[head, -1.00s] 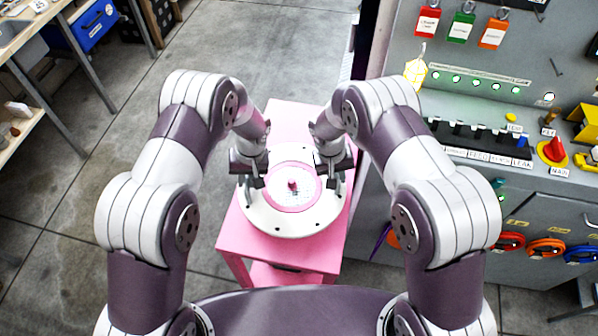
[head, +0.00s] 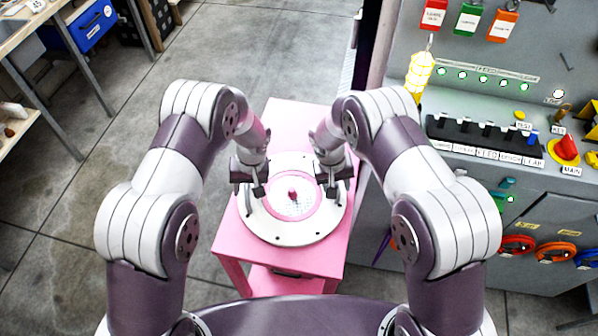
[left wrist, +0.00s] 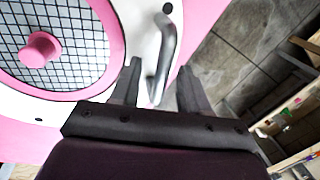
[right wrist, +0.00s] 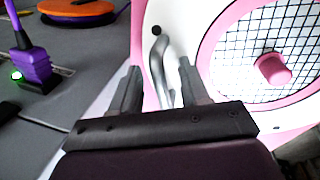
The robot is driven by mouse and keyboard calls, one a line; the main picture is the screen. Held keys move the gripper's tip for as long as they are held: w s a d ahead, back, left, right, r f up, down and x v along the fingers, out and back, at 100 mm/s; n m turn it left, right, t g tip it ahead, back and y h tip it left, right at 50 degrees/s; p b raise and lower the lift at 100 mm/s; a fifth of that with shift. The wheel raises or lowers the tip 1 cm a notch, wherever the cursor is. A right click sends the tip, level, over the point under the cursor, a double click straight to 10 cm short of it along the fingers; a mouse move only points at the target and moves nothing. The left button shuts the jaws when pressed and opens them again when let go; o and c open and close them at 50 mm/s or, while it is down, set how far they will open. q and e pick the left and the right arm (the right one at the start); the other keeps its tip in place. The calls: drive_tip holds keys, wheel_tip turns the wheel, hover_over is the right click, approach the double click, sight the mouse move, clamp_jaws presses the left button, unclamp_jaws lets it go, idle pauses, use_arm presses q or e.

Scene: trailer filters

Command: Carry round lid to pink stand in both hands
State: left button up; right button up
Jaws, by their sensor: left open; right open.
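The round lid (head: 290,234) is white with a pink ring, a mesh centre and a pink knob (head: 292,195). It lies flat on top of the pink stand (head: 290,116). My left gripper (head: 251,190) is at the lid's left side, open, with its fingers (left wrist: 160,85) either side of a metal handle (left wrist: 162,60). My right gripper (head: 332,185) is at the right side, open, with its fingers (right wrist: 160,85) either side of the other handle (right wrist: 158,58). The wrist views show a gap between fingers and handles.
A grey control panel (head: 470,100) with tags, switches and coiled cables stands close on the right. A workbench (head: 50,50) with a blue box (head: 85,22) is at the far left. The concrete floor (head: 260,50) left of and behind the stand is clear.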

drive_tip(key=shift+r, duration=0.35)
use_arm(q)
wheel_tip(320, 180, up, 12)
drive_tip(key=d, duration=0.2)
drive_tip(key=shift+d+f, duration=0.15)
use_arm(e)
wheel_tip(320, 180, up, 11)
drive_tip(key=a, duration=0.2)
drive_tip(key=shift+s+a, duration=0.15)
use_arm(q)
drive_tip(key=shift+w, duration=0.1)
use_arm(e)
drive_tip(key=shift+r, duration=0.15)
use_arm(q)
wheel_tip(320, 180, up, 7)
drive_tip(key=d+p, duration=0.1)
drive_tip(key=p, duration=0.4)
drive_tip(key=shift+d+p, duration=0.2)
drive_tip(key=shift+p, duration=0.15)
use_arm(e)
wheel_tip(320, 180, up, 6)
drive_tip(key=shift+f, duration=0.25)
